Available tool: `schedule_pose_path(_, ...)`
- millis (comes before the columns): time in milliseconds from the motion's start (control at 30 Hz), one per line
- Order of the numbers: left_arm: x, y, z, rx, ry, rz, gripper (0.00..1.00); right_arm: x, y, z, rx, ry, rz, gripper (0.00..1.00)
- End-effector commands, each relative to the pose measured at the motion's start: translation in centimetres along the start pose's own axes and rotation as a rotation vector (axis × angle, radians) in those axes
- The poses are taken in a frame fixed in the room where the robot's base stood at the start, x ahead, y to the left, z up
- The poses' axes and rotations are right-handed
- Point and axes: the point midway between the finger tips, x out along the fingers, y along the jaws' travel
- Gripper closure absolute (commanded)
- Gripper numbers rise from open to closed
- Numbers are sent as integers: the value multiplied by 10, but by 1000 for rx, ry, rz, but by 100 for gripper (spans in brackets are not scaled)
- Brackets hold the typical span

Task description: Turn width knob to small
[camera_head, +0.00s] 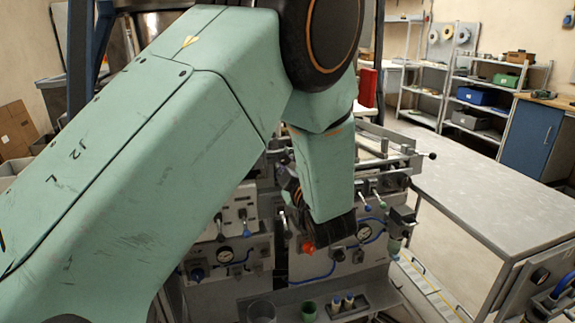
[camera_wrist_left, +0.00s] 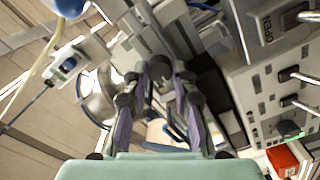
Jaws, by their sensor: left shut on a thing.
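My left gripper (camera_wrist_left: 162,78) shows in the left wrist view with its two dark, purple-sided fingers closed in on a small grey part between the tips, which I take to be the width knob. The fingers hide most of it, and no size marking can be read. In the head view my left arm reaches down in front of the machine (camera_head: 230,290), and its wrist covers the place where the gripper works. My right gripper is not in view.
An orange-red knob (camera_head: 308,247) is just below the wrist. Pressure gauges (camera_head: 225,254), levers (camera_head: 366,205) and blue hoses line the machine's front. A grey table (camera_head: 480,190) is at the right, with shelves (camera_head: 470,95) behind it.

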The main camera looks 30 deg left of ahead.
Motion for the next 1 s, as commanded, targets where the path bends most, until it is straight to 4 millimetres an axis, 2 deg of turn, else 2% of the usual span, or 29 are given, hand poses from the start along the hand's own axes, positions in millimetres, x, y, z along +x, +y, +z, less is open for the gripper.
schedule_pose_path(33,-1,-6,3,8,-10,-10,100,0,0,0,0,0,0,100)
schedule_pose_path(300,-1,-5,3,8,-10,-10,100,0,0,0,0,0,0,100)
schedule_pose_path(333,-1,-5,3,8,-10,-10,72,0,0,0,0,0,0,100)
schedule_pose_path(567,-1,-3,2,5,-6,-6,52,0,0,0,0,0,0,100)
schedule_pose_path(867,0,0,0,2,-3,-3,52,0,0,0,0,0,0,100)
schedule_pose_path(1000,0,11,-6,0,-1,0,52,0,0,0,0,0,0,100)
